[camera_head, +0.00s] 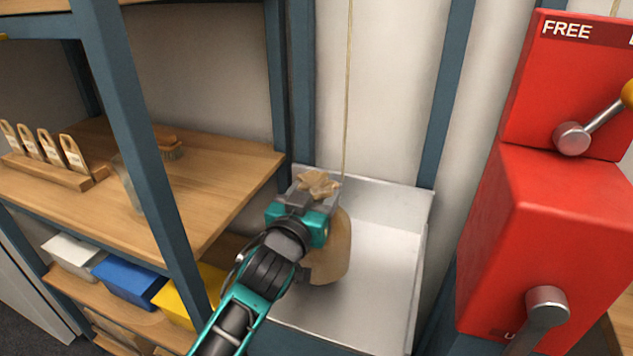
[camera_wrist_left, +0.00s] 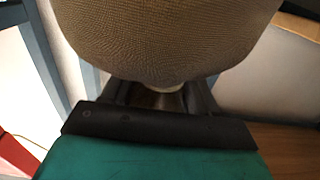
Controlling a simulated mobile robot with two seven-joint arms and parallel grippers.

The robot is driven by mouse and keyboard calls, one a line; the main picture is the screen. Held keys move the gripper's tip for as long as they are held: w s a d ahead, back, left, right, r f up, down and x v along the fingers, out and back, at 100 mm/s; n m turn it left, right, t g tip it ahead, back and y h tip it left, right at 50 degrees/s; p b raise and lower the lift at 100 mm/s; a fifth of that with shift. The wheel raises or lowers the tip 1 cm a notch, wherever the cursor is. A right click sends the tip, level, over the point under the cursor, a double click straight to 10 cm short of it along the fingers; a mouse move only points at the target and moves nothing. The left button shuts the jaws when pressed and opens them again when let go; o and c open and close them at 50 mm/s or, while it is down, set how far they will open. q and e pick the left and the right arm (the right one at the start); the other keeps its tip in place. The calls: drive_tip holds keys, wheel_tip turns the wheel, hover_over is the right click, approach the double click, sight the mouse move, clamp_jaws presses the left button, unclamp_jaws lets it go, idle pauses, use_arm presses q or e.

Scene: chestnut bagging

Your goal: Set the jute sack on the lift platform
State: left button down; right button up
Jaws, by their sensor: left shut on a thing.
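The tan jute sack (camera_head: 338,250) is in or just above the white lift platform (camera_head: 385,265), a shallow open tray with raised walls, in the head view. Its gathered top (camera_head: 318,184) sticks out above my left gripper (camera_head: 311,205). My left gripper is shut on the sack near its neck, and the arm hides part of the sack. In the left wrist view the woven sack body (camera_wrist_left: 165,40) fills the top, close to the jaws (camera_wrist_left: 160,100). I cannot tell whether the sack's bottom touches the platform floor. My right gripper is not in view.
A wooden shelf (camera_head: 225,185) with blue posts stands left, holding several wooden-handled tools (camera_head: 40,150). White, blue (camera_head: 130,278) and yellow bins sit below. A red machine (camera_head: 545,240) with levers stands right. A thin cord (camera_head: 347,90) hangs above the platform. The platform's right part is bare.

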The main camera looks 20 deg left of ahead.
use_arm(q)
drive_tip(key=shift+f+b, duration=0.35)
drive_tip(key=shift+f, duration=1.15)
drive_tip(key=shift+f, duration=0.15)
drive_tip(key=shift+c, duration=1.5)
unclamp_jaws()
drive_tip(key=shift+f, duration=0.2)
